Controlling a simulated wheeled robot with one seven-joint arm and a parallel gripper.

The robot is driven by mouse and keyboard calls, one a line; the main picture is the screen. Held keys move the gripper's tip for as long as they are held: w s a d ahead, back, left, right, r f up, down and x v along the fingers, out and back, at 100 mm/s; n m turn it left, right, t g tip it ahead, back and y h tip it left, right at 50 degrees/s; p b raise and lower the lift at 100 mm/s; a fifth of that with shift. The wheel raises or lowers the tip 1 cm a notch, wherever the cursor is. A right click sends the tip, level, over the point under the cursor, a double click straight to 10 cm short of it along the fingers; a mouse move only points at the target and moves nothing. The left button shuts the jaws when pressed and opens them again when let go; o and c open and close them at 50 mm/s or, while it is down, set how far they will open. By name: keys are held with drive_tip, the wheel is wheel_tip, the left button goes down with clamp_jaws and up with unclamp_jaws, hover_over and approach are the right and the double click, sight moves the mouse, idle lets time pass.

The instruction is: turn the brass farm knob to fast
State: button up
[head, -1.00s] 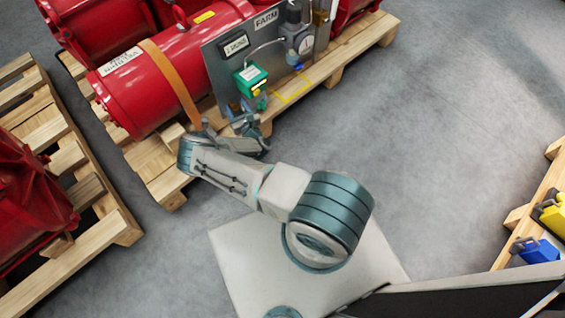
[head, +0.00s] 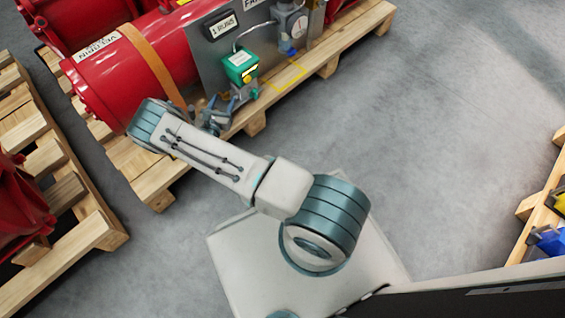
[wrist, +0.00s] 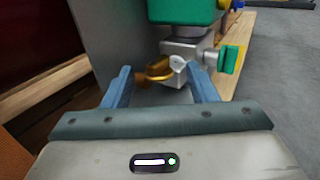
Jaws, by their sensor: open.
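A brass knob (wrist: 160,68) shows in the wrist view on the left side of a grey metal block (wrist: 186,48). A green housing (wrist: 185,10) sits above the block, and a green piece sticks out on its right. My gripper (wrist: 160,72) is open, with one blue finger on each side of the knob. I cannot tell whether either finger touches it. In the head view the green housing (head: 240,64) is on the grey panel, and my gripper (head: 226,108) is just below it. The knob is too small to make out there, and no fast marking is readable.
The grey panel (head: 208,62) stands before a red tank (head: 140,65) with an orange strap on a wooden pallet (head: 325,68). A grey gauge unit (head: 291,19) is right of the green housing. Another pallet (head: 70,235) lies left.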

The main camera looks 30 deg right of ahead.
drive_tip(key=p+v, duration=0.4)
drive_tip(key=v, duration=0.8)
drive_tip(key=s+d+m+g+h, duration=0.4)
drive_tip(key=s+d+m+g, duration=0.5)
drive_tip(key=d, duration=0.4)
drive_tip(key=s+d+m+g+y+p, duration=0.1)
drive_tip(key=s+d+m+g+y, duration=0.2)
drive_tip(key=s+m+g, duration=0.9)
drive_tip(key=shift+s+d+f+g+y, duration=0.25)
drive_tip(key=shift+f+g+y, duration=0.15)
drive_tip(key=shift+g, duration=0.3)
